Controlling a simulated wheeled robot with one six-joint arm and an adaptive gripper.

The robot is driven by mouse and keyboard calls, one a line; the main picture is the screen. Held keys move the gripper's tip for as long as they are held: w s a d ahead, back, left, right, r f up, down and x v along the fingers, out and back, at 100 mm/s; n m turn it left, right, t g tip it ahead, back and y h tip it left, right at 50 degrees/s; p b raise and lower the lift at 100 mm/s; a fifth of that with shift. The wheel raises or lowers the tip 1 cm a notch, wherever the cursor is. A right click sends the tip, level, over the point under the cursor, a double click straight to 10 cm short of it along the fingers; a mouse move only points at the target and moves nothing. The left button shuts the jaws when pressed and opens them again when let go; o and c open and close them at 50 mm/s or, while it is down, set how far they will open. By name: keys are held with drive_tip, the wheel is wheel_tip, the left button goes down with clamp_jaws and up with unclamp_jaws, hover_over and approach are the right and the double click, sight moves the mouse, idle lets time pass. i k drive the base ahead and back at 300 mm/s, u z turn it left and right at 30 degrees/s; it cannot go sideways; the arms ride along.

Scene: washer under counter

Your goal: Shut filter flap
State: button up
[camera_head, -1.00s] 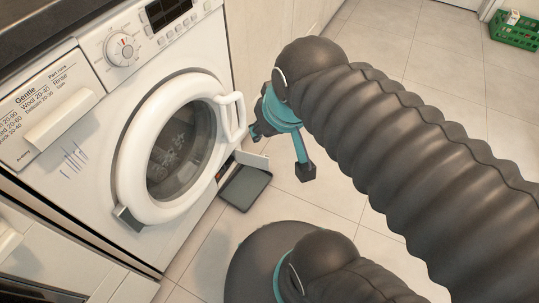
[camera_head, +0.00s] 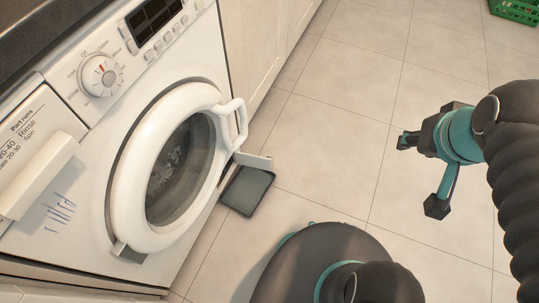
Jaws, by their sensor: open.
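The filter flap (camera_head: 253,159) is a small white panel at the lower right of the white washer (camera_head: 70,210). It stands open, sticking out from the washer front just right of the round door. The door hides the filter opening behind it. My gripper (camera_head: 420,174) is at the right, over the floor tiles, well apart from the flap. Its two dark fingertips are spread and nothing is between them.
A shallow grey tray (camera_head: 247,190) lies on the floor below the flap. The washer's round door (camera_head: 130,165) bulges out beside it, with a white handle (camera_head: 240,120). A green basket (camera_head: 515,10) stands far off at the top right. Tiled floor between gripper and flap is clear.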

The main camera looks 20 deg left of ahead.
sight(258, 163)
drive_tip(key=i, duration=2.7)
drive_tip(key=u, duration=3.05)
drive_tip(key=k, duration=0.6)
drive_tip(key=u, duration=1.3)
